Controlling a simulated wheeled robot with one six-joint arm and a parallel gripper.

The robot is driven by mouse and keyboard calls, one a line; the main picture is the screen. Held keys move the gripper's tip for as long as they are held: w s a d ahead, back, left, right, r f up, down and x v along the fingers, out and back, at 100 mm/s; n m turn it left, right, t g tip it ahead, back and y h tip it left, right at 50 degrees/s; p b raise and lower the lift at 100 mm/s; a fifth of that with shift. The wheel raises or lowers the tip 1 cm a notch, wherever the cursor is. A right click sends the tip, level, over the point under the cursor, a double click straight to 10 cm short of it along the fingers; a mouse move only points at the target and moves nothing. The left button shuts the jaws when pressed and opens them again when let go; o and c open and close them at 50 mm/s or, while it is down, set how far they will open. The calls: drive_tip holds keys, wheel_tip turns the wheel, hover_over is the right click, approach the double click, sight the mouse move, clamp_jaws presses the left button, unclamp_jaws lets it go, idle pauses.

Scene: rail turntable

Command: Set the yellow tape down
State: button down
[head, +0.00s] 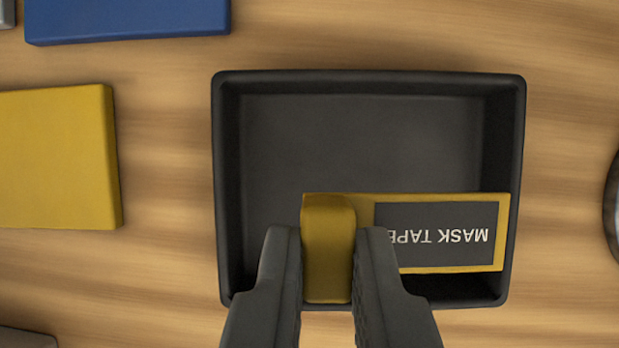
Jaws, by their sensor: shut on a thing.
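My gripper (327,240) is shut on the yellow tape (327,275), with one dark finger on each side of its raised yellow block. A flat yellow-edged part with a dark label reading "MASK TAPE" upside down extends to the right of the block. The tape is over the lower right part of a black tray (370,78), and the block's near end overlaps the tray's near rim in the picture. I cannot tell whether the tape touches the tray floor. The fingers hide part of the near rim.
The rest of the tray floor that shows is bare. A yellow block (55,158) lies left of the tray and a blue block (125,18) at the upper left. A dark round-edged thing (612,208) is cut off at the right edge. Bare wooden surface surrounds the tray.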

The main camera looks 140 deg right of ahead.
sight(321, 184)
drive_tip(key=shift+f, duration=4.75)
drive_tip(key=shift+f, duration=0.15)
drive_tip(key=c, duration=1.4)
unclamp_jaws()
drive_tip(key=shift+c, duration=0.2)
drive_tip(key=v, duration=1.2)
drive_tip(key=shift+s, duration=0.1)
